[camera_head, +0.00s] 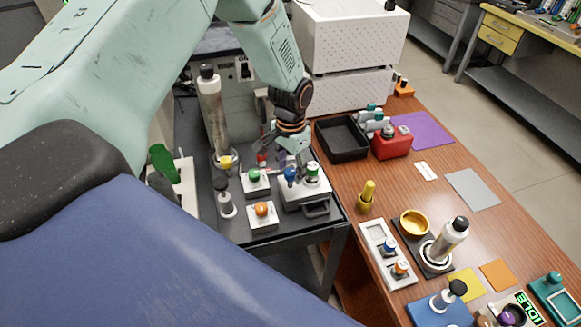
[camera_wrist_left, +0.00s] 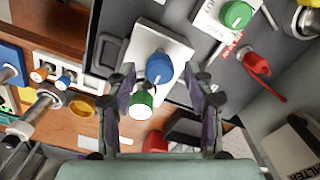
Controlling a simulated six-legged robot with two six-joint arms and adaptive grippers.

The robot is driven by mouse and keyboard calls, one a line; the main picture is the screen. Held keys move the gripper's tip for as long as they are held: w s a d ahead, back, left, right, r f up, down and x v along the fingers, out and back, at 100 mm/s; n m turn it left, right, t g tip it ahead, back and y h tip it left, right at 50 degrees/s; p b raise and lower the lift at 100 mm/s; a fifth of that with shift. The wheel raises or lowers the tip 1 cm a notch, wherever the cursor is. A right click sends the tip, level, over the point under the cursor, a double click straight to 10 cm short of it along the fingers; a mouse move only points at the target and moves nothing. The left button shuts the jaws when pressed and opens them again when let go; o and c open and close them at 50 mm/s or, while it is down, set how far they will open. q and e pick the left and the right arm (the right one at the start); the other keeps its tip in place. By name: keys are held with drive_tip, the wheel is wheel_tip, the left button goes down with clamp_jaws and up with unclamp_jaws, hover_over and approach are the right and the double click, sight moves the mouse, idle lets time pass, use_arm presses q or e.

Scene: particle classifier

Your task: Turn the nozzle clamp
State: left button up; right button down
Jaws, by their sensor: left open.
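My left gripper (camera_head: 285,150) points down over the dark cart at the centre of the head view. In the left wrist view it (camera_wrist_left: 163,85) is open, with nothing held; its fingers flank a blue knob (camera_wrist_left: 159,68) and a green knob (camera_wrist_left: 142,103) on a white block (camera_wrist_left: 172,45). I cannot tell whether they touch the knobs. A red handle (camera_wrist_left: 257,64), which may be the nozzle clamp, lies to the right of the fingers in the wrist view. In the head view a small red part (camera_head: 262,158) shows left of the gripper, partly hidden. My right gripper is not seen.
A green-knob box (camera_head: 254,181) and orange-knob box (camera_head: 262,213) stand close by. A tall clear cylinder (camera_head: 212,110) rises left of the gripper. A black tray (camera_head: 341,138) and red box (camera_head: 392,145) sit on the wooden table to the right.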

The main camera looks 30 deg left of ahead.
sight(290, 172)
use_arm(q)
wheel_tip(290, 172, up, 12)
drive_tip(key=shift+s, duration=0.15)
idle(0.4)
drive_tip(key=shift+f, duration=0.1)
drive_tip(key=s+d+f+n, duration=0.1)
drive_tip(key=s+d+f, duration=0.2)
drive_tip(key=s+f, duration=0.4)
drive_tip(key=s+d+f, duration=0.4)
drive_tip(key=s+f, duration=0.2)
drive_tip(key=f, duration=0.2)
drive_tip(key=s+d+f+n, duration=0.1)
drive_tip(key=s+f, duration=0.2)
drive_tip(key=s, duration=0.7)
drive_tip(key=s+f+n, duration=0.1)
drive_tip(key=s+f, duration=0.1)
drive_tip(key=s, duration=0.7)
wheel_tip(290, 172, down, 20)
drive_tip(key=b, duration=2)
drive_tip(key=shift+d+f, duration=0.2)
drive_tip(key=shift+f, duration=0.05)
